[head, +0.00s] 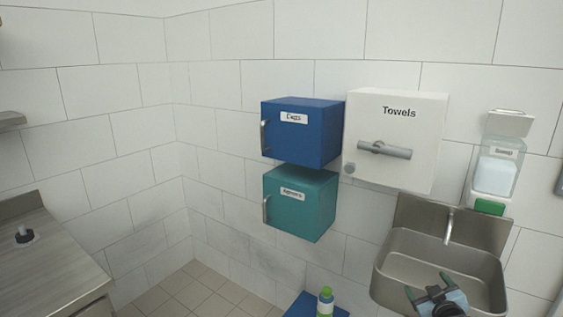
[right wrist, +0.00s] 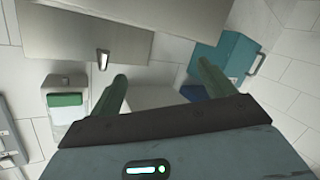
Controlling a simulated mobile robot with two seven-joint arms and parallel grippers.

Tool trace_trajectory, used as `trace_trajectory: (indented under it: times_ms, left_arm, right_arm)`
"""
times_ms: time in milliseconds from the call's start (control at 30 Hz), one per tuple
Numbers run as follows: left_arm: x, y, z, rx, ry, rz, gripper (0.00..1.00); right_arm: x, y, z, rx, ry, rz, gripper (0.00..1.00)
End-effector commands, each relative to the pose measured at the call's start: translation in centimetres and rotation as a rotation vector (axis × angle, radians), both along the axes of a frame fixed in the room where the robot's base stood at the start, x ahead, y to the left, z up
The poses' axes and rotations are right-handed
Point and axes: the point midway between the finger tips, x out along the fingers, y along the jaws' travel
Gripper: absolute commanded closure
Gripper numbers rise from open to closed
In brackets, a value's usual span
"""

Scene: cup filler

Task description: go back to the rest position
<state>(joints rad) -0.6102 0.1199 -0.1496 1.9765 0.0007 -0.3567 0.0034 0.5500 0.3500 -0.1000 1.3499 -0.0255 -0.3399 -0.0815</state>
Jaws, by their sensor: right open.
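My right gripper (head: 428,285) shows at the bottom right of the head view, in front of the steel sink (head: 395,262) and overlapping its basin in the picture. In the right wrist view the two green fingers of the right gripper (right wrist: 162,72) stand apart with nothing between them. Its distance from the sink is hard to tell. My left gripper is not in view.
A tap (head: 449,226) rises at the sink's back. Above are a soap dispenser (head: 497,165), a towel box (head: 400,165), a blue cabinet (head: 295,145) and a teal cabinet (head: 290,215). A green-capped bottle (head: 325,303) is below. A steel counter (head: 45,260) stands left.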

Motion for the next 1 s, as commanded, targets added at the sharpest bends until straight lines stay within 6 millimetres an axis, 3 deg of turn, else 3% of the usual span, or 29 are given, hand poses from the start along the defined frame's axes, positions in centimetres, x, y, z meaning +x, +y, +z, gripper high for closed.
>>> trace_trajectory:
  times_ms: [67, 267, 467, 700, 833, 1000]
  left_arm:
    - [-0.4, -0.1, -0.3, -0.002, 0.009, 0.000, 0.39]
    - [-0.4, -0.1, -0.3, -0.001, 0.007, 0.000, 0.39]
    - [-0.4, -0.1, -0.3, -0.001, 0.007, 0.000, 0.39]
    - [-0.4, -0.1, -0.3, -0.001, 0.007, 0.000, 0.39]
    - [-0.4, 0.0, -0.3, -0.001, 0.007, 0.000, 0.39]
    - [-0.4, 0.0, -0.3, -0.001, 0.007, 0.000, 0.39]
  right_arm:
    - [-0.1, 0.1, -0.3, 0.104, 0.005, -0.022, 0.18]
    - [-4.3, 2.9, -5.6, 0.138, 0.076, 0.009, 0.18]
    - [-10.2, 6.2, -11.0, 0.172, 0.163, 0.043, 0.18]
    - [-21.8, 11.2, -17.8, 0.250, 0.307, 0.080, 0.18]
    - [-28.7, 13.7, -20.1, 0.300, 0.385, 0.089, 0.18]
    - [-37.2, 16.4, -21.3, 0.368, 0.480, 0.084, 0.18]
